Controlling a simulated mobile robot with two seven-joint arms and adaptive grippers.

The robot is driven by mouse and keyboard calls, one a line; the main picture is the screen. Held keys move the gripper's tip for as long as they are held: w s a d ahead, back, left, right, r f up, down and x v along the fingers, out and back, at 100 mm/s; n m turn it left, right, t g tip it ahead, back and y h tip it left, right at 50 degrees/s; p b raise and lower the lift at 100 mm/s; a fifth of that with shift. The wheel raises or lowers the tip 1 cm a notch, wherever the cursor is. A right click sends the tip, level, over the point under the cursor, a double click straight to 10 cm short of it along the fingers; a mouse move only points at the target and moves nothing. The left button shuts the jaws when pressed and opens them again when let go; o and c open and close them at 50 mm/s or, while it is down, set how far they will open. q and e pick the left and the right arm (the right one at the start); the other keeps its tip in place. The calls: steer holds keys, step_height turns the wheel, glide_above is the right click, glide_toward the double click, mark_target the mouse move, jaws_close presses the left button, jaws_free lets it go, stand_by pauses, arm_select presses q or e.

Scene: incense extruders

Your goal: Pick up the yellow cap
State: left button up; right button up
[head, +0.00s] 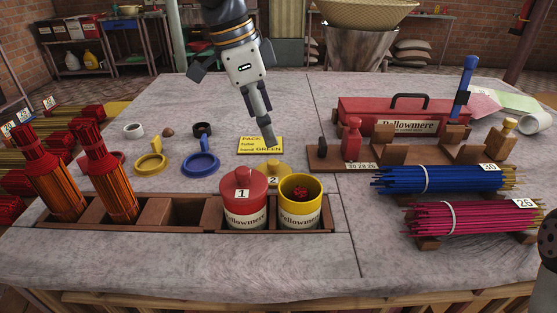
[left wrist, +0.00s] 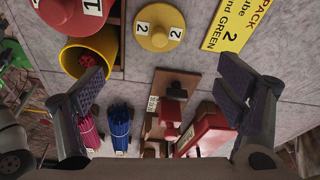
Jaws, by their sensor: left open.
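The yellow cap (head: 272,172) is a flat round lid with a knob and "2" labels. It lies on the table behind the red and yellow tubs, partly hidden by them in the head view. In the left wrist view the whole cap (left wrist: 158,20) shows near the top. My left gripper (head: 268,142) points down over the table near the yellow note, above and beyond the cap. Its fingers (left wrist: 168,92) are spread wide with nothing between them. The cap is apart from both fingers.
The open yellow tub (head: 301,218) holds red pieces, beside the lidded red tub (head: 245,210) in a wooden rack (head: 188,214). A yellow note (head: 247,146) lies behind the cap. A blue ring (head: 201,164) lies left. A red toolbox (head: 365,117) and incense bundles (head: 440,179) stand right.

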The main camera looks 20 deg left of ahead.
mark_target(272, 162)
arm_select(q)
steer(key=x, duration=0.6)
steer(key=a+x, duration=0.1)
steer(key=x, duration=0.2)
steer(key=shift+s+f, duration=0.15)
steer(key=shift+s, duration=0.2)
steer(key=shift+w+d+f, duration=0.1)
steer(key=shift+f, duration=0.15)
steer(key=c, duration=1.1)
steer(key=shift+c, duration=0.8)
steer(key=shift+f, duration=0.15)
steer(key=shift+c, duration=0.5)
